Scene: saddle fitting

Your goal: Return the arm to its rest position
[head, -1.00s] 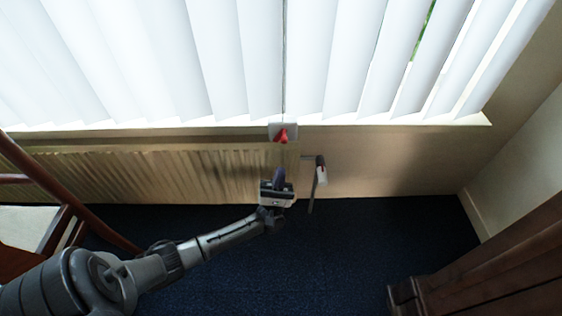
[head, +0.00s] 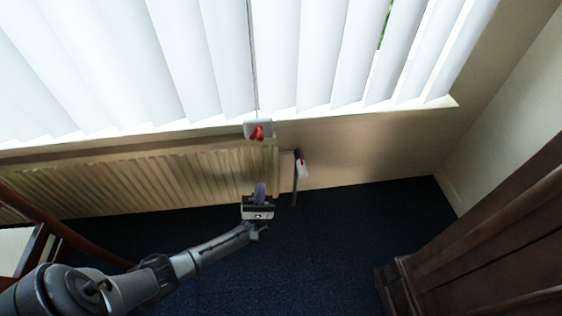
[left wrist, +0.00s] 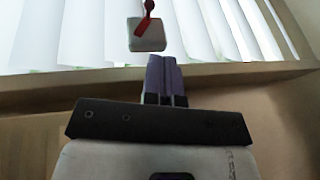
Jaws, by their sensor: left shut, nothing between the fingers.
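My left gripper (head: 260,190) is in front of the right end of the radiator, below the window sill. Its purple fingers are together and hold nothing; they also show in the left wrist view (left wrist: 163,78). A white block with a red part (head: 258,130) sits at the sill edge, above and apart from the fingertips. It also shows in the left wrist view (left wrist: 147,33), beyond the fingers. My right gripper is not in view.
A ribbed radiator (head: 150,185) runs along the wall under the window. Dark wooden furniture (head: 470,230) fills the right. A wooden chair (head: 40,235) is at lower left. Dark blue carpet (head: 310,260) between is clear.

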